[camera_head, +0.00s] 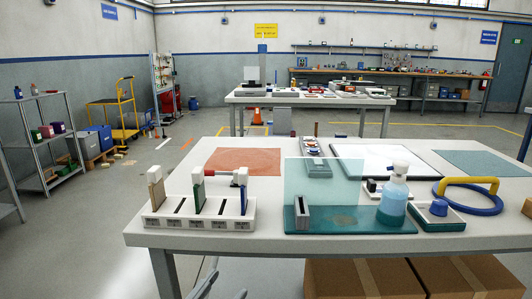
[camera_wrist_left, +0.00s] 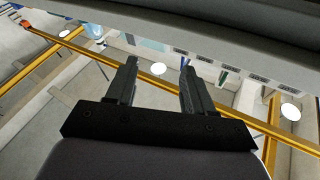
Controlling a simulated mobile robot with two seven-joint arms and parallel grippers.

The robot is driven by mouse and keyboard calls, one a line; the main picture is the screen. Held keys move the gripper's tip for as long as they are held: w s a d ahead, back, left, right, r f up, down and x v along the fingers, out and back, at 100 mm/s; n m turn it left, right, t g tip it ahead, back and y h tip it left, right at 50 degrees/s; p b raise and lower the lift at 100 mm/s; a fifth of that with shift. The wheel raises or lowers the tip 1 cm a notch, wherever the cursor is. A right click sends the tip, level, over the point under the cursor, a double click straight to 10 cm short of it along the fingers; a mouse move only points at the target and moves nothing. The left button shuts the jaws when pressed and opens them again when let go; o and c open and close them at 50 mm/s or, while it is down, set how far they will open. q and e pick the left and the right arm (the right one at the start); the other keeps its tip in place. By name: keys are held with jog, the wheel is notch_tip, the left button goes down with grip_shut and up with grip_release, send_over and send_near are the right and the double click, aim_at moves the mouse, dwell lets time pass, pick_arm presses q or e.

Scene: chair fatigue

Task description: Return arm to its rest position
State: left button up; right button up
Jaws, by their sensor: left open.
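My left gripper (camera_head: 222,288) shows only in part at the bottom edge of the head view, low in front of the table's near edge. In the left wrist view, the two dark fingers of the left gripper (camera_wrist_left: 158,72) stand apart with nothing between them. The gripper is open and empty. The rest of the left arm is hidden in the head view. My right gripper is not in view.
The white table (camera_head: 270,259) carries a slotted rack (camera_head: 200,214) with upright pieces, a clear teal-based panel (camera_head: 350,226), a spray bottle (camera_head: 394,197) and a blue-yellow ring (camera_head: 467,196). Cardboard boxes (camera_head: 400,279) sit beneath. Floor to the left is open before a shelf (camera_head: 43,145).

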pick_arm(q)
jog(key=s+a+f+n+g+y, duration=0.25)
jog(key=s+a+f, duration=0.2)
jog(key=f, duration=0.35)
jog(key=s+a+f+n+g+y, duration=0.25)
jog(key=s+f, duration=0.35)
jog(key=f, duration=0.3)
jog(key=s+a+f+n+g+y, duration=0.2)
jog(key=s+a+f+g+y, duration=0.15)
jog(key=s+a+f, duration=0.35)
notch_tip(320, 180, up, 14)
jog(key=w+d+p, duration=0.1)
jog(key=p, duration=1.7)
jog(key=shift+w+d+r+t+y, duration=0.15)
jog(key=shift+w+r+t+y, duration=0.05)
jog(key=shift+t+y, duration=0.15)
jog(key=shift+c, duration=0.3)
jog(key=shift+c, duration=0.6)
jog(key=shift+w+d, duration=0.1)
